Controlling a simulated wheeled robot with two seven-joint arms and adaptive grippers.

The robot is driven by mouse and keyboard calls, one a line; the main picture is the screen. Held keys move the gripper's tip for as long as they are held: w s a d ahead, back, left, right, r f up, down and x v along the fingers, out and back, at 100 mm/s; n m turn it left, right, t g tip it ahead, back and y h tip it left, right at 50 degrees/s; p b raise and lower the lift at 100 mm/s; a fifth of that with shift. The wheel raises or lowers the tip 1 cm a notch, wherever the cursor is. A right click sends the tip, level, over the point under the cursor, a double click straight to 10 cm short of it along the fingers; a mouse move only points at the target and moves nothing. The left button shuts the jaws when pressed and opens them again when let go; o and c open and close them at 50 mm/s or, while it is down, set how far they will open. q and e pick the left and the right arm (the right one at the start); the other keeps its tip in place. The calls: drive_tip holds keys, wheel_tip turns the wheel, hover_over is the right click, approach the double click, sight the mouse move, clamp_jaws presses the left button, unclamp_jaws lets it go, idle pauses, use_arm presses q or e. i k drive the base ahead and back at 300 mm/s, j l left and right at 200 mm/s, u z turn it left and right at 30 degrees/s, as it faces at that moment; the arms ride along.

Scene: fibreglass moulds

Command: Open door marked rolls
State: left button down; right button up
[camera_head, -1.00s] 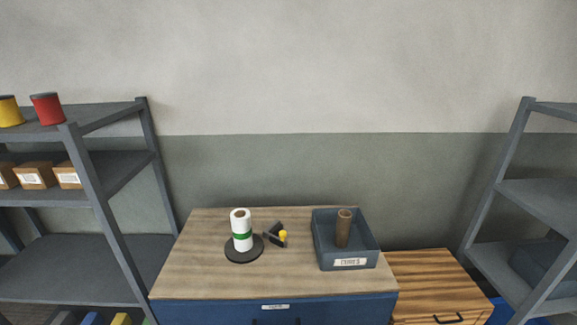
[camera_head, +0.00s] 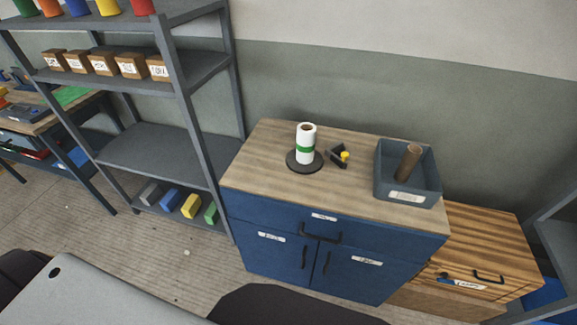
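A blue cabinet (camera_head: 265,258) with a wooden top stands in the middle. It has a drawer (camera_head: 280,217) above two doors, and all three look closed. The left door (camera_head: 265,255) has a white label (camera_head: 271,237) and a dark upright handle (camera_head: 304,257) near the centre seam. The right door (camera_head: 360,285) has a white label (camera_head: 368,261) and a matching handle (camera_head: 326,263). The lettering is too small to read, so I cannot tell which door is marked rolls. Neither of my grippers shows.
On the cabinet top are a white roll (camera_head: 306,140) on a dark disc, a small black-and-yellow tool (camera_head: 339,155) and a grey bin (camera_head: 407,197) holding a brown tube. A grey shelf (camera_head: 165,150) stands left, a wooden chest (camera_head: 480,245) right. Floor (camera_head: 165,255) shows at the left front.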

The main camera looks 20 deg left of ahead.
sight(279, 254)
drive_tip(key=u, duration=0.9)
